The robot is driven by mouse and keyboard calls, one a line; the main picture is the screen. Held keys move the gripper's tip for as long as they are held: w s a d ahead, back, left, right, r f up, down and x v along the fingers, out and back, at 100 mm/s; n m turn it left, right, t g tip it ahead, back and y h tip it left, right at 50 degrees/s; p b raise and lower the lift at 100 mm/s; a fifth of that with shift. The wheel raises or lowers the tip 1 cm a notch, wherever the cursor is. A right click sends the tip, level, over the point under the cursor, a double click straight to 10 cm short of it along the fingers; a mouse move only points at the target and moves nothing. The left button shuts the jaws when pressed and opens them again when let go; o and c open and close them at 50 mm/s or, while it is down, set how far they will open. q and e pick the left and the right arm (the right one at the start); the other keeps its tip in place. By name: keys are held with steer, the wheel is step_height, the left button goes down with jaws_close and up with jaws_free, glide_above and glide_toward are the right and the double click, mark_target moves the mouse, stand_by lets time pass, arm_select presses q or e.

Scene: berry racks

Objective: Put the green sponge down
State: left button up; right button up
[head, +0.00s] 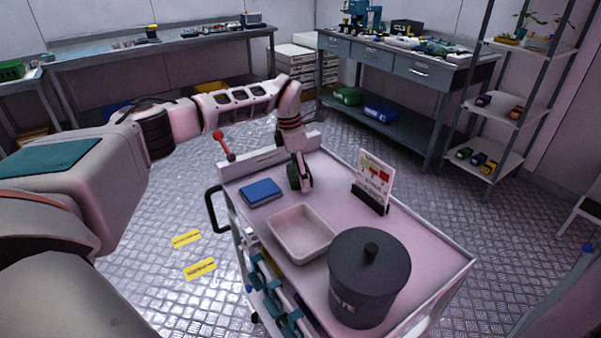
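My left arm reaches in from the left, and its gripper (300,184) points down at the far part of the pink cart top (418,240). A dark green shape shows at the gripper's tip, close to the cart top. I cannot tell whether it is the green sponge or part of the gripper, and the fingers are too small and dark to read. No other green sponge shows clearly on the cart. A blue block (261,192) lies flat to the left of the gripper. My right gripper is not in view.
On the cart, a pale empty tray (301,233) stands in front of the gripper, a dark lidded bin (368,278) nearer, and a sign (373,180) to the right. A red-knobbed lever (223,143) rises at the far left. Benches and a shelf stand behind.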

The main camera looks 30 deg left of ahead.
mark_target(294, 173)
arm_select(q)
steer(key=shift+r, duration=0.1)
step_height(294, 173, up, 12)
steer(key=s+a+p, duration=0.1)
steer(key=shift+s+p, duration=0.3)
steer(key=shift+p, duration=0.05)
steer(key=shift+a, duration=0.1)
